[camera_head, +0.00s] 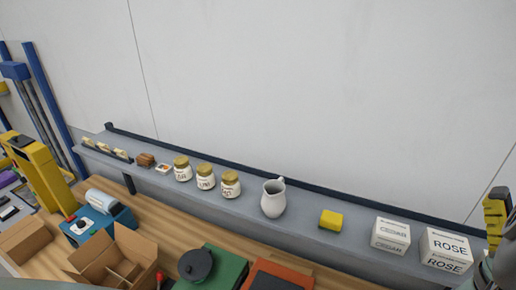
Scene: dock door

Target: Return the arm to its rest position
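My gripper does not show clearly in the head view, and whether it is open or shut cannot be seen. No arm link can be told with certainty. A grey shelf (325,247) runs along the wall, carrying jars, a white jug (273,198) and boxes.
Three gold-lidded jars (230,185), a yellow block (330,219) and white boxes marked CEDAR (390,235) and ROSE (447,248) stand on the shelf. Below, a wooden bench (160,238) holds an open carton (112,262) and a blue device (92,226). A yellow ribbed object (496,215) is at right.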

